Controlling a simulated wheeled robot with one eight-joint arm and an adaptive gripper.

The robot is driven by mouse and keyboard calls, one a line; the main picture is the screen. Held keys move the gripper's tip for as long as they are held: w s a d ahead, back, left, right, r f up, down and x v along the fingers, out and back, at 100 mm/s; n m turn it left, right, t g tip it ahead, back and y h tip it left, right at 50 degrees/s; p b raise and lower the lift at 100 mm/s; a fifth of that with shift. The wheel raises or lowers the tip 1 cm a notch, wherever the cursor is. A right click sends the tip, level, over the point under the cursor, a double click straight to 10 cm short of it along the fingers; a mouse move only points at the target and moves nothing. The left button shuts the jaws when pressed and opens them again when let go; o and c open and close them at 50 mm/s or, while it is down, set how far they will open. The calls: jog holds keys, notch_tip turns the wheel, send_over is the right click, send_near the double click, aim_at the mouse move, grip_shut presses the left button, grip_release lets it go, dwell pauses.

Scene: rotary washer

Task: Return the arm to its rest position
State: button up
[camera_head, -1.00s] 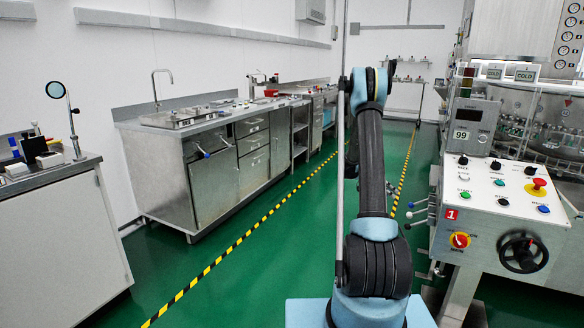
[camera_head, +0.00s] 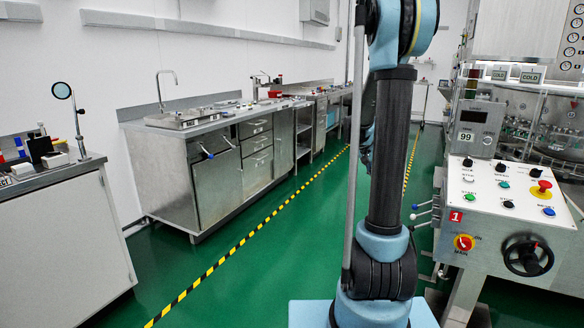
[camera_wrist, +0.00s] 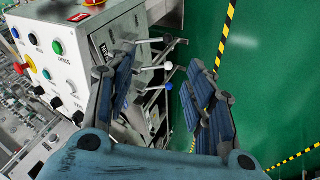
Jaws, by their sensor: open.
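My gripper (camera_wrist: 165,105) is open in the wrist view. Its two dark blue padded fingers stand apart with nothing between them. Beyond the gap are levers with white and blue knobs (camera_wrist: 169,87), which stick out from the side of the machine; I cannot tell the exact distance, but no contact shows. In the head view my arm (camera_head: 392,150) rises upright from my base in front of the machine, with its elbow at the top edge.
The washer's control panel (camera_head: 500,188) with buttons and a handwheel (camera_head: 528,255) stands close on the right. A steel counter with sink (camera_head: 215,165) and a white cabinet (camera_head: 70,240) are on the left. Open green floor (camera_head: 250,270) with striped tape lies between.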

jog(key=s+a+f+n+y, duration=0.2)
jog(key=s+a, duration=0.3)
jog(key=s, duration=0.6)
jog(key=s+a+f+n+t+y, duration=0.1)
jog(key=s+a+n+y, duration=0.1)
jog(key=s+a, duration=0.4)
jog(key=s+a+f+n+t+y, duration=0.1)
jog(key=s+a+n, duration=0.3)
jog(key=s, duration=1.2)
jog(key=shift+s+a+f+y, duration=0.3)
jog(key=shift+a+f+y, duration=0.55)
jog(key=shift+a, duration=0.2)
